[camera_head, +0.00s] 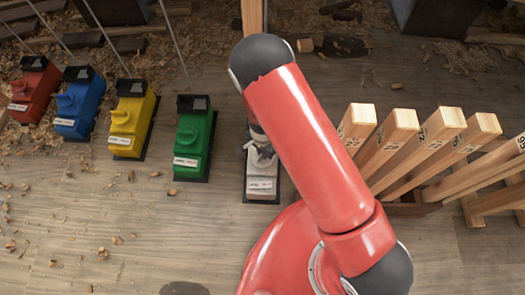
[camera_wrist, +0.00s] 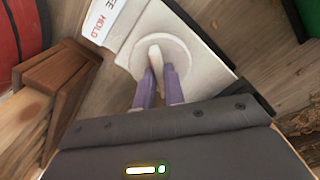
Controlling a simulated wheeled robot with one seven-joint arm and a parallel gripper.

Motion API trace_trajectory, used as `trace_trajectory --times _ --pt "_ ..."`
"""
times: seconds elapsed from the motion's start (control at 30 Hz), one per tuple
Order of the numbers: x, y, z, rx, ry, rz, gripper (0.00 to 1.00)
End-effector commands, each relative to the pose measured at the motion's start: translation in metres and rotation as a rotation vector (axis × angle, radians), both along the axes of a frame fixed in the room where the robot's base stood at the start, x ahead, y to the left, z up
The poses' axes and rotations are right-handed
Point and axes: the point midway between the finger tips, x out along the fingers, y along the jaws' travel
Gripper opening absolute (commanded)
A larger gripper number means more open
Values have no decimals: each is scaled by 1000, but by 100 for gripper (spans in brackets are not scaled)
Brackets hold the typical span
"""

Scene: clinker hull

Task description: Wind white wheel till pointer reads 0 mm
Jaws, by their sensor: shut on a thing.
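The white unit (camera_head: 262,187) stands on the floor at the right end of a row of coloured units, partly hidden behind my red arm. In the wrist view its white wheel (camera_wrist: 178,48) is a round disc with a raised grip bar across it. My gripper (camera_wrist: 160,76) has its two purple fingers closed on either side of that bar. In the head view my gripper (camera_head: 259,150) is at the unit's top, mostly hidden by the arm. A label (camera_wrist: 108,18) with red lettering, partly reading "HOLD", is beside the wheel. I cannot make out a pointer or its reading.
Green (camera_head: 194,140), yellow (camera_head: 132,120), blue (camera_head: 81,104) and red (camera_head: 36,88) units stand to the left. Numbered wooden posts (camera_head: 395,140) crowd close on the right. Wood shavings litter the plank floor; the front left is mostly open.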

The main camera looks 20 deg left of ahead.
Motion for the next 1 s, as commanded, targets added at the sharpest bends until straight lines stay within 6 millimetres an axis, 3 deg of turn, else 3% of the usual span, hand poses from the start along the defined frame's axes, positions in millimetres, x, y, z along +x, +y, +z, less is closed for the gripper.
trace_trajectory --times 0.17,0.2,0.33,0.67,1.0 --pt "0 0 0 0 0 0 0" --pt "0 0 0 0 0 0 16" --pt "0 0 0 0 0 1 33" --pt "0 1 4 1 0 2 33" --pt "0 1 58 2 -2 2 33"
